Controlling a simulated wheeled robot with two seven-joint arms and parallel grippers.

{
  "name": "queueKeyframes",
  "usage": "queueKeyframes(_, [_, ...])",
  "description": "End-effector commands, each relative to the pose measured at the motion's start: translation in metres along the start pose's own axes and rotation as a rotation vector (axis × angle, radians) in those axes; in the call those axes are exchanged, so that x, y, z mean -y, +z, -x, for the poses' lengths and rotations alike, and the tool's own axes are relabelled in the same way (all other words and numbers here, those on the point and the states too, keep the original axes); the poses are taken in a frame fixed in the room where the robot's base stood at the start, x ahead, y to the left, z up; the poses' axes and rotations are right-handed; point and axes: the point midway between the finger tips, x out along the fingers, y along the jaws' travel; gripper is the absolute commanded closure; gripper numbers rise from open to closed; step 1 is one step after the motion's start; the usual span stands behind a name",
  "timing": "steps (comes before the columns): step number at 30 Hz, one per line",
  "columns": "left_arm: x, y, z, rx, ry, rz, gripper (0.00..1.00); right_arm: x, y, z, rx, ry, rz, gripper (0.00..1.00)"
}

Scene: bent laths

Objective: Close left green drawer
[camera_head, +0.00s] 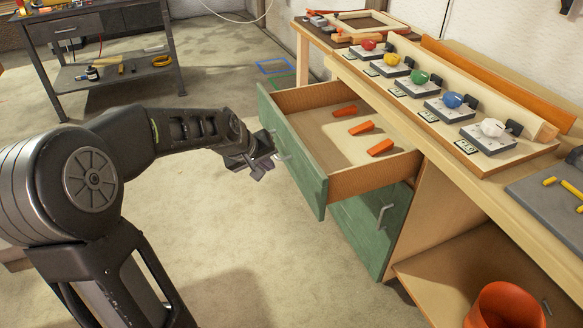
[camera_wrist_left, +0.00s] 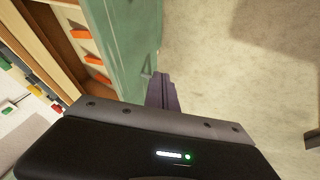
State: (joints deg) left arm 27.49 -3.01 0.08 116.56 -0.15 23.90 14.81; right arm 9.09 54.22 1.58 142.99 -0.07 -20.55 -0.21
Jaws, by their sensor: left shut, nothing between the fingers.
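The green drawer (camera_head: 297,158) stands pulled out from the workbench in the head view, with its wooden inside and several orange pieces (camera_head: 361,128) showing. Its green front also shows in the left wrist view (camera_wrist_left: 125,40). My left gripper (camera_head: 262,163) is shut and empty, close to the outer face of the drawer front near its metal handle (camera_head: 280,147). In the left wrist view the closed fingers (camera_wrist_left: 161,92) lie beside the green front; I cannot tell whether they touch it. My right gripper is not in view.
A lower green drawer front (camera_head: 372,225) with a handle sits shut below. The workbench top (camera_head: 430,125) carries a row of coloured knobs on boxes. An orange bucket (camera_head: 505,305) is on the lower shelf. A metal table (camera_head: 100,35) stands at the back left. The floor between is clear.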

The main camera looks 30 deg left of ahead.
Motion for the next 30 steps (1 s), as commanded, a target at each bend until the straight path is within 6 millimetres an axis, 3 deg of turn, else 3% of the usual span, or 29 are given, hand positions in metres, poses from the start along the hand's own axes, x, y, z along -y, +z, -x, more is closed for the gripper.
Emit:
queueKeyframes(13, [0.0,0.001,-0.087,0.003,0.0,-0.001,1.0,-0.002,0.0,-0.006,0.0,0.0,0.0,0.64])
queueKeyframes(15, [-0.016,0.0,-0.088,0.001,0.004,-0.006,1.0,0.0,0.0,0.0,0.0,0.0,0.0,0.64])
queueKeyframes(19, [-0.029,0.0,-0.096,0.0,0.002,-0.004,1.0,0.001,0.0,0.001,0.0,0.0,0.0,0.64])
queueKeyframes(30, [-0.035,0.0,-0.101,-0.001,0.0,0.0,1.0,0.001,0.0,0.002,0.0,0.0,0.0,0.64])
